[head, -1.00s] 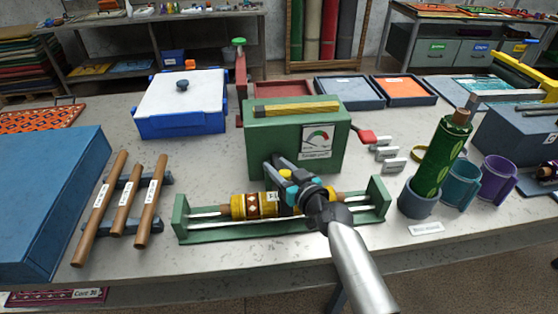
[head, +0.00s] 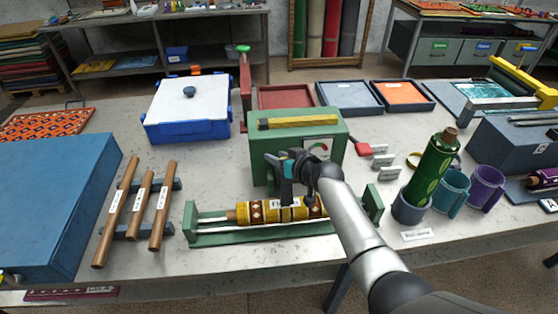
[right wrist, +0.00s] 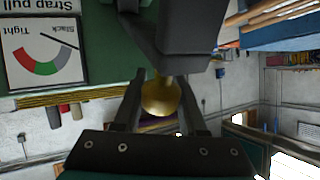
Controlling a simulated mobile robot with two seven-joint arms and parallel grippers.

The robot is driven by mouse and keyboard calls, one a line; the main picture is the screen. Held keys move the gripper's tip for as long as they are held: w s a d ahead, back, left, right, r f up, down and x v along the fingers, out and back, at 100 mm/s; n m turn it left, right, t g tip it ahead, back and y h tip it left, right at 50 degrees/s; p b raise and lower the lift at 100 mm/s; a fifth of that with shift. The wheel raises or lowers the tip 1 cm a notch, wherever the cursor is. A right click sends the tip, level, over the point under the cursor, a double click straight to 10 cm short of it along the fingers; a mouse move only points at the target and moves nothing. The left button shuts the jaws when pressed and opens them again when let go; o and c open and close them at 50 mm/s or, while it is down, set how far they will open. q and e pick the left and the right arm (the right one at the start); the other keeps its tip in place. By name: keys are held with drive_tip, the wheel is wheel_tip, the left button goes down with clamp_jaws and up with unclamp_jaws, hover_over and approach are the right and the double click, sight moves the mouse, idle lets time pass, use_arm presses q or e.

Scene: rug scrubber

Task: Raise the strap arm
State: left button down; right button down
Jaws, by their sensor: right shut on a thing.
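The green box (head: 260,135) carries a dial (head: 318,148) on its front, also seen upside down in the right wrist view (right wrist: 42,45), labelled "Strap pull", its needle toward "Slack". A dark strap arm (right wrist: 190,25) with a brass knob (right wrist: 161,98) stands close to the green front. My right gripper (head: 287,180) is at the front of the box, above the patterned roll. In the right wrist view, its fingers (right wrist: 161,90) are shut on the knob, one on each side. My wrist hides part of the dial. My left gripper is out of view.
The yellow patterned roll (head: 257,212) lies in a green cradle (head: 210,238) below. Wooden rods (head: 132,205) and a blue box (head: 50,205) are left. A green bottle (head: 432,168) and cups (head: 486,188) are right. The front table strip is mostly clear.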

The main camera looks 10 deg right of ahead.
drive_tip(key=shift+w+r, duration=0.15)
drive_tip(key=shift+w, duration=0.2)
drive_tip(key=shift+c, duration=2.4)
unclamp_jaws()
drive_tip(key=shift+w, duration=0.1)
drive_tip(key=shift+s+d+r, duration=0.15)
drive_tip(key=shift+s+d, duration=0.05)
drive_tip(key=shift+s, duration=0.15)
drive_tip(key=p+v, duration=0.2)
drive_tip(key=v, duration=1.2)
drive_tip(key=shift+s, duration=0.2)
drive_tip(key=shift+d+r, duration=0.1)
